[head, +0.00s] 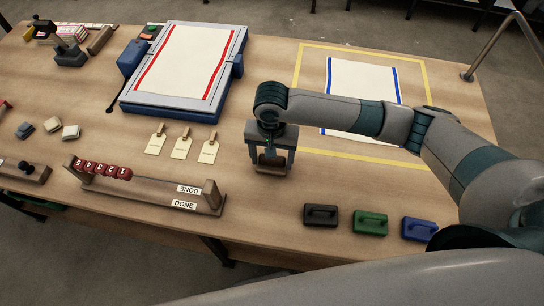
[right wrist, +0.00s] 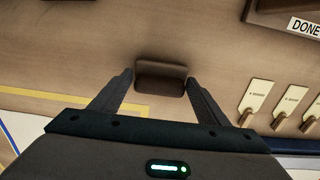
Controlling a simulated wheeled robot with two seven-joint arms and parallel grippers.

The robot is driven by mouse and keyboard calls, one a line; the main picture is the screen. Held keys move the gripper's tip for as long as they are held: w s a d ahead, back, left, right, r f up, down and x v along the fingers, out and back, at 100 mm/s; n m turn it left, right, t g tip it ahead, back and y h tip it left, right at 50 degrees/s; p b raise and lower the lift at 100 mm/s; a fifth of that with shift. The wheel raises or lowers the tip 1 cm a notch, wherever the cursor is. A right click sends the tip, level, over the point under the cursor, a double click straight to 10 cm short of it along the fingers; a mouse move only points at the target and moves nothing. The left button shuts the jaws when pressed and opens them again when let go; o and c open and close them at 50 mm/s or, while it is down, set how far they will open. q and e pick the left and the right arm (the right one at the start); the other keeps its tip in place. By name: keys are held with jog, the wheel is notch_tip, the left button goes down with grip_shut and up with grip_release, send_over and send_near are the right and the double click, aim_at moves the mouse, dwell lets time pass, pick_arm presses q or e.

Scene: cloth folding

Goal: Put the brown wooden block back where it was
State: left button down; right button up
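The brown wooden block (right wrist: 161,78) is a small dark-brown piece with rounded edges, lying between the fingertips of my right gripper (right wrist: 160,84) in the right wrist view. The fingers stand apart on either side of it, with a narrow gap showing at the left finger; contact at the right finger is unclear. In the head view my right gripper (head: 271,163) points down at the table, right of the paper tags, and its fingers partly hide the block. My left gripper is in neither view.
The wooden table (head: 260,210) is bare around the gripper. Three tags (head: 181,147) and a bead rail (head: 140,187) with a DONE label lie left. A yellow-outlined area (head: 365,159) holds a blue-striped cloth (head: 362,80).

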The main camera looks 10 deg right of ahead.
jog(key=o, duration=0.4)
jog(key=shift+c, duration=0.2)
notch_tip(320, 180, up, 12)
jog(key=b, duration=0.2)
